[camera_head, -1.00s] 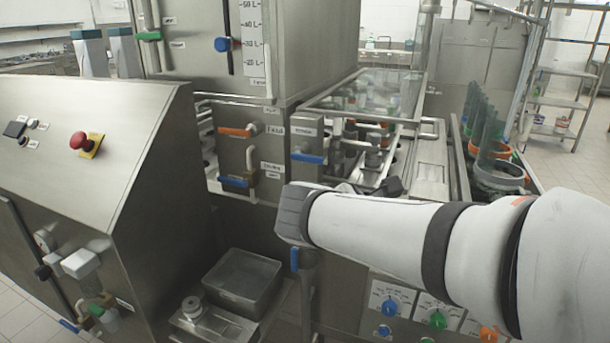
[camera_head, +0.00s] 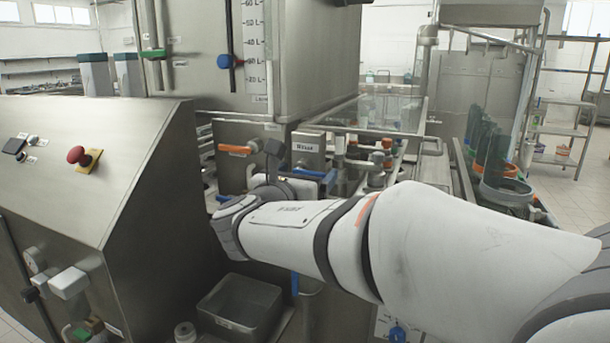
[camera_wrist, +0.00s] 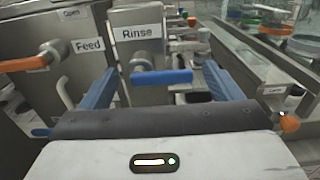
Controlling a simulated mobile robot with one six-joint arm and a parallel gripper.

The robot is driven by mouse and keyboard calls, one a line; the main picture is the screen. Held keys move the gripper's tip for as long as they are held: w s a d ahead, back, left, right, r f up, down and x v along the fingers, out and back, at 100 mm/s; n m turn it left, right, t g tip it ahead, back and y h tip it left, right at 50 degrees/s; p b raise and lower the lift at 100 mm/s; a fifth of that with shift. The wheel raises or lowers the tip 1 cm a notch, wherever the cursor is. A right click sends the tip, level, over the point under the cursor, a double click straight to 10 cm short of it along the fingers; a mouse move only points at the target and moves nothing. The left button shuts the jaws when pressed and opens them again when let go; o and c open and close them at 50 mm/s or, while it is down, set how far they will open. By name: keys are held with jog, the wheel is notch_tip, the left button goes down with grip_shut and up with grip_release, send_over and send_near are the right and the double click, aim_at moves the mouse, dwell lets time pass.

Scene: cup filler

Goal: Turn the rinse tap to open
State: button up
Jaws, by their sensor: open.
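The rinse tap has a blue lever handle (camera_wrist: 161,77) on a grey metal stem, below a plate marked "Rinse" (camera_wrist: 137,33). In the wrist view the lever lies roughly level, pointing right from the stem. My gripper (camera_wrist: 157,88) is open, with one blue finger on each side of the lever. The lever appears beyond or between the fingers; contact cannot be told. In the head view the Rinse plate (camera_head: 307,147) and part of the blue lever (camera_head: 314,173) show behind my arm. The fingertips are hidden there.
Another blue lever (camera_wrist: 41,132) is lower left. A metal bin (camera_head: 240,307) stands below my arm. Pipes and a glass-sided trough (camera_head: 376,112) lie behind and right.

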jog(key=shift+w+d, duration=0.15)
jog(key=shift+w, duration=0.15)
jog(key=shift+c, duration=0.5)
